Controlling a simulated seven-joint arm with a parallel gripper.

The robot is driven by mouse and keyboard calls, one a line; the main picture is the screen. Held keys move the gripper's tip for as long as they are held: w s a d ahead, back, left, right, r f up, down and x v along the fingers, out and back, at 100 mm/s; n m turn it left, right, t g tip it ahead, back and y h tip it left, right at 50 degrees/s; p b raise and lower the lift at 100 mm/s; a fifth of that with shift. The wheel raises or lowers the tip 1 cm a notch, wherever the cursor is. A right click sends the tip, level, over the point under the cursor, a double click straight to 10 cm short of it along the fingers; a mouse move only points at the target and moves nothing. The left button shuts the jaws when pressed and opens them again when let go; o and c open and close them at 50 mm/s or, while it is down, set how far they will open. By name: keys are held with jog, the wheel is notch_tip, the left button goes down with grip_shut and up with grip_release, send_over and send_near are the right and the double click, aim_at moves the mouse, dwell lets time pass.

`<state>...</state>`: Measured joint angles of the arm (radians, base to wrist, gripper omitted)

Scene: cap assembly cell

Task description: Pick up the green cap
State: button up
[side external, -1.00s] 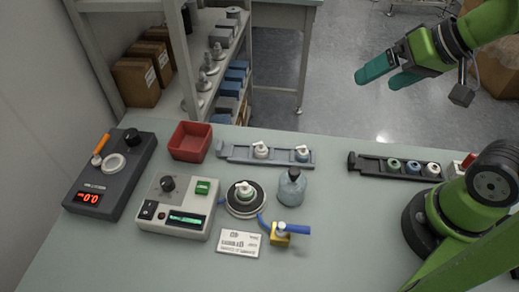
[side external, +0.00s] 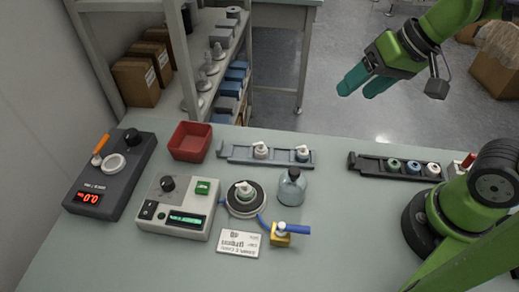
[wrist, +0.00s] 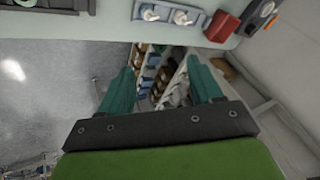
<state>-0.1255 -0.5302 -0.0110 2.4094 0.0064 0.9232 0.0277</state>
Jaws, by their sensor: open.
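A green cap (side external: 394,164) sits at the left of a short row of caps in the dark rack (side external: 368,163), on the right part of the table in the side view. A blue-toned cap (side external: 414,167) and a pale cap (side external: 433,169) sit beside it. My gripper (side external: 358,91) is open and empty, with teal fingers, high above and to the left of that rack. In the wrist view the fingers (wrist: 160,72) stand apart with nothing between them. A dark, partly green thing is cut off at that view's top left; I cannot tell which cap it is.
A grey rack (side external: 236,153) with two white-topped pieces, a bottle (side external: 292,187), a red bin (side external: 190,142), a round stand (side external: 245,210) and a control box (side external: 180,224) occupy the table's left and middle.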

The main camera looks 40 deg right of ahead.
jog(key=w+a+f+m+g+y, duration=0.1)
jog(key=w+a+f+m+g, duration=0.15)
jog(key=a, duration=0.25)
jog(key=w+a+f+m+g, duration=0.1)
jog(key=w+a+m+g, duration=0.1)
jog(key=w+a, duration=0.3)
jog(key=m+g, duration=0.2)
jog(key=m, duration=0.5)
send_near(246, 183)
jog(key=f, duration=0.4)
jog(key=shift+s+a+f, duration=0.1)
jog(key=shift+s+a, duration=0.05)
jog(key=shift+s, duration=0.15)
jog(key=shift+a+x, duration=0.15)
jog(key=shift+x, duration=1.4)
jog(key=shift+a+x, duration=0.15)
jog(key=shift+x, duration=1.4)
jog(key=shift+w+y, duration=0.2)
jog(key=shift+y, duration=0.1)
jog(key=c, duration=0.8)
jog(key=shift+c, duration=0.2)
